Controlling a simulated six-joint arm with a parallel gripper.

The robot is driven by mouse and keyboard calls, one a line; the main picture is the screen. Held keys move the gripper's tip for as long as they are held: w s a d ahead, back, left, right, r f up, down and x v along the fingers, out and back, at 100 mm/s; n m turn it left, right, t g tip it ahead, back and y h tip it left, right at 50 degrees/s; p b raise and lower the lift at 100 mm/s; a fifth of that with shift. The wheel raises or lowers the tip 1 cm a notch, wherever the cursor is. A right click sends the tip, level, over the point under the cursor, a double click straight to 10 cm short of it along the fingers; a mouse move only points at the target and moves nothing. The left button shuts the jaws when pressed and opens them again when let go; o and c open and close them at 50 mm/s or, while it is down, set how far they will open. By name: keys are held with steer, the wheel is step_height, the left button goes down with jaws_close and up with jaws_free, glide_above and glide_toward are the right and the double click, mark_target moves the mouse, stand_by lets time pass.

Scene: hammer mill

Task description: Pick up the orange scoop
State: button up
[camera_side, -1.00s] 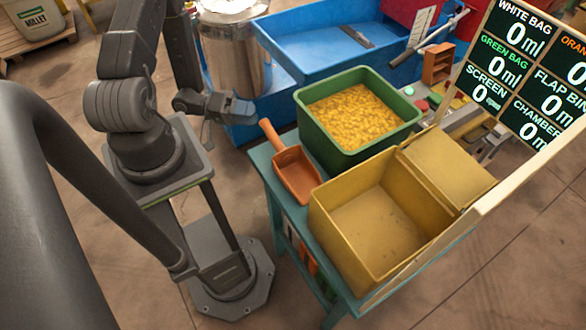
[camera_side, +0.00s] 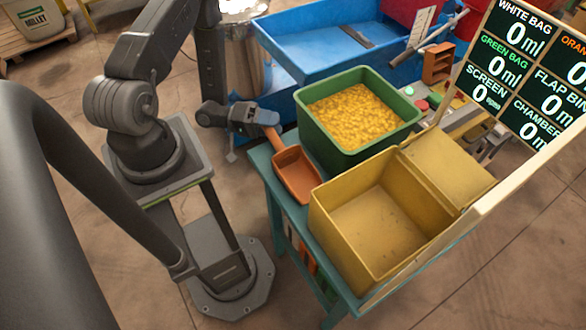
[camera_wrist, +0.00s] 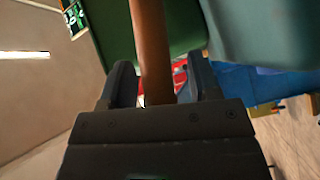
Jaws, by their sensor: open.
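The orange scoop (camera_side: 296,172) lies on the teal table (camera_side: 262,163), left of the green bin and the yellow box. Its handle points up and to the left in the side view. My gripper (camera_side: 268,117) is at the far end of the handle and hides its tip. In the wrist view the scoop's handle (camera_wrist: 152,50) runs between the two open fingers of my gripper (camera_wrist: 160,82). A gap shows between the handle and each finger.
The green bin (camera_side: 318,139) full of yellow grain stands right beside the scoop. An empty yellow box (camera_side: 335,222) stands in front of it. A blue hopper (camera_side: 300,42) and a metal drum (camera_side: 243,60) are behind my gripper. A display board (camera_side: 530,70) is at the right.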

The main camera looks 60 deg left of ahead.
steer(key=c, duration=1)
step_height(320, 180, up, 10)
steer(key=shift+r, duration=0.1)
stand_by(0.4)
